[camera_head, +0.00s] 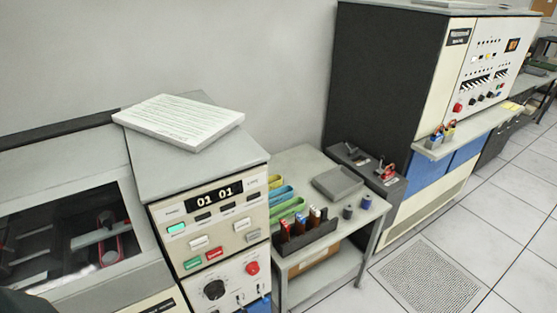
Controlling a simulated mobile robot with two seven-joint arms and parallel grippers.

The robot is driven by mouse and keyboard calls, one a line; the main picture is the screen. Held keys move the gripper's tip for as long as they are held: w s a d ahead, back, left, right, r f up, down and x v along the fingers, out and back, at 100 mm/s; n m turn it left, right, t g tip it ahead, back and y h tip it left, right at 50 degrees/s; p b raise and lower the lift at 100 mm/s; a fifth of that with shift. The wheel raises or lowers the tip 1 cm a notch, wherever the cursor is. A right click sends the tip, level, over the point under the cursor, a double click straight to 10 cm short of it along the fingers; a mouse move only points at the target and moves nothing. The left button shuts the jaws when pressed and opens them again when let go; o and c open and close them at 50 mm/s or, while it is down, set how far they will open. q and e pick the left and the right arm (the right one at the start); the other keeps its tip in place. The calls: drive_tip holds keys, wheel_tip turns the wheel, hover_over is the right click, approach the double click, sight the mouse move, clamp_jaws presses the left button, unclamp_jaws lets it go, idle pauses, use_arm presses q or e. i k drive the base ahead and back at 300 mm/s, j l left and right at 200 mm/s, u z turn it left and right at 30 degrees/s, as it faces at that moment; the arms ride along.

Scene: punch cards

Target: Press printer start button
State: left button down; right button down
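The printer (190,165) is a grey and cream machine at the lower left, with a control panel on its front. On the panel, a green button (192,262) sits at the lower left beside a red button (214,253). Their labels are too small to read surely; the green one may be the start button. Above them are a lit cyan indicator (176,229), white buttons and a display (214,195) reading 01 01. Neither of my grippers is in view.
A paper stack (178,121) lies on the printer. A round red knob (252,268) and a black dial (214,290) sit below the panel. A small table (305,160) with card trays stands to the right, then a large console (400,80). Tiled floor is clear at right.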

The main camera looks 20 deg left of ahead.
sight(190, 263)
drive_tip(key=k+u, duration=0.1)
drive_tip(key=u, duration=1.05)
drive_tip(key=i+l, duration=0.1)
drive_tip(key=u, duration=0.05)
